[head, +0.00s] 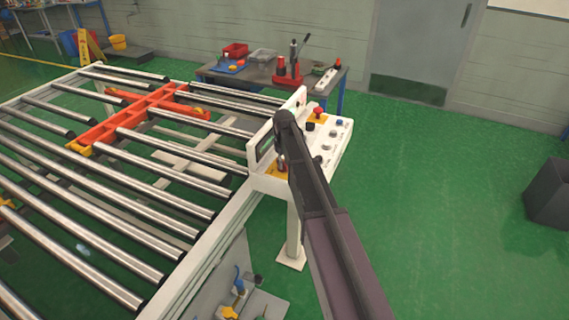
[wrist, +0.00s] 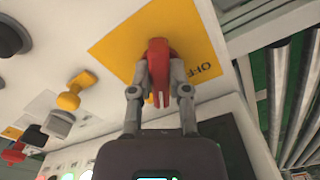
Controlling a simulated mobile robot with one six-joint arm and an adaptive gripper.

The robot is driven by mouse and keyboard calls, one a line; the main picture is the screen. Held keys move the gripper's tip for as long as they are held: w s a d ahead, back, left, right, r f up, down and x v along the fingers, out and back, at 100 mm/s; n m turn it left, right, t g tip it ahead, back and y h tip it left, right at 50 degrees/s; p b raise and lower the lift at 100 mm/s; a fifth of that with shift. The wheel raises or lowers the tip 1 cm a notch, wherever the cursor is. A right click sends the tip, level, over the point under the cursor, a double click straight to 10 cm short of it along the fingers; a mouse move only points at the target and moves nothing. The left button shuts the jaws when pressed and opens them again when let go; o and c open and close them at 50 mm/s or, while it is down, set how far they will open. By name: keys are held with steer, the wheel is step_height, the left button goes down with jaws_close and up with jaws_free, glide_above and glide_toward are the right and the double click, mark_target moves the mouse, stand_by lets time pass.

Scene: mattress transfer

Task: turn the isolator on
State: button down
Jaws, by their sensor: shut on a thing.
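The isolator's red handle (wrist: 158,50) stands on a yellow plate (wrist: 118,42) on the white control panel. The word OFF is printed on the plate to the right of the handle in the wrist view. My gripper (wrist: 158,84) is shut on the red handle, with one grey finger on each side of it. In the head view my arm reaches over the near left end of the panel (head: 336,140). A bit of the yellow plate (head: 274,170) shows there, and the handle is hidden behind my gripper.
In the wrist view a yellow knob (wrist: 76,90) and a red button (wrist: 14,153) sit left of the isolator. A roller conveyor (head: 130,215) with an orange-red frame (head: 135,117) lies left of the panel.

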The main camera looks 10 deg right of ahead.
steer(key=shift+s+a+m, duration=0.1)
steer(key=shift+s+m, duration=0.1)
steer(key=shift+m, duration=1.2)
steer(key=c, duration=0.6)
jaws_free()
steer(key=shift+w, duration=0.1)
steer(key=shift+n, duration=0.3)
